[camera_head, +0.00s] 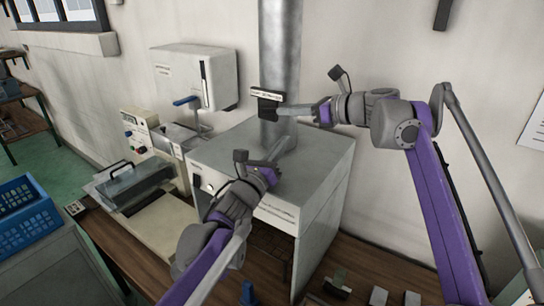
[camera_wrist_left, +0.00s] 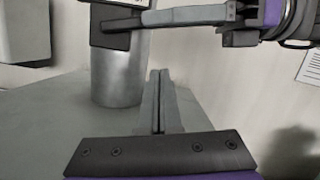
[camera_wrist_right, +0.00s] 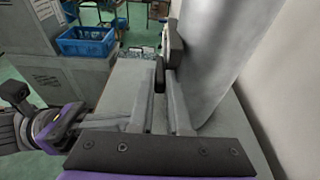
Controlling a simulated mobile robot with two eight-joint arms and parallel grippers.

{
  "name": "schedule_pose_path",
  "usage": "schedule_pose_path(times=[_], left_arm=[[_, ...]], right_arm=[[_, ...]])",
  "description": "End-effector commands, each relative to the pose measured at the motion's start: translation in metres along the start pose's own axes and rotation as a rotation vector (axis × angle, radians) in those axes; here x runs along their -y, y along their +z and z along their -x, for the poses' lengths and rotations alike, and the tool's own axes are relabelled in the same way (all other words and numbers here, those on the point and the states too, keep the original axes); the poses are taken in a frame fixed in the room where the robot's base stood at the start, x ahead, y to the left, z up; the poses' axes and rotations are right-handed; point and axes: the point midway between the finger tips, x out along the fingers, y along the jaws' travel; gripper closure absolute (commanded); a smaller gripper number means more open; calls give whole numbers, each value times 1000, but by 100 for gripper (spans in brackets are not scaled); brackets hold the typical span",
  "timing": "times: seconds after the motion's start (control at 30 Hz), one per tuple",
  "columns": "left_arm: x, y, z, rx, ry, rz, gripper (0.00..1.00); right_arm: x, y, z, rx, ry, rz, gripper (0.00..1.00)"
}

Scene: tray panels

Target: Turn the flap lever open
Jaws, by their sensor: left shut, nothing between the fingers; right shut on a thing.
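The flap lever (camera_head: 268,105) is a dark piece on the front of the grey metal pipe, below a white label plate (camera_head: 281,96). My right gripper (camera_head: 282,110) reaches it from the right and is shut on it. In the right wrist view, the dark lever end (camera_wrist_right: 160,76) sits between the fingertips beside the pipe. The lever also shows in the left wrist view (camera_wrist_left: 115,40), partly covered by the right fingers. My left gripper (camera_head: 286,142) is shut and empty, low in front of the pipe above the grey cabinet top. The lever's pivot is not clear.
The pipe (camera_head: 280,50) rises from the grey cabinet (camera_head: 318,165) on a wooden bench. A white wall box (camera_head: 195,75) hangs to the left, with bench devices below it. Blue crates (camera_head: 25,215) stand at the far left. The wall is close behind the pipe.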

Motion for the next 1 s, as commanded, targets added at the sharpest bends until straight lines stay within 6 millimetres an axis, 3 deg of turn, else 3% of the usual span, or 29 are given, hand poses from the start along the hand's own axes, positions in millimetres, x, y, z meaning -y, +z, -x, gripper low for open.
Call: schedule_pose_path(times=[0.1, 0.2, 0.4, 0.8, 1.0], left_arm=[[1, -1, -25, 0, -2, 2, 100], [0, 18, -26, 0, 2, 1, 100], [-1, 35, -30, -1, 2, 1, 100], [0, 39, -30, -1, 2, 4, 100], [1, 52, -34, 1, 14, 63, 100]], right_arm=[[0, -2, 0, -4, 2, 2, 100], [0, -2, 0, -4, 1, 2, 100], [0, -2, 0, -3, 1, 1, 100], [0, -1, 0, -3, 1, 1, 100], [0, -1, 0, -3, 1, 1, 100]])
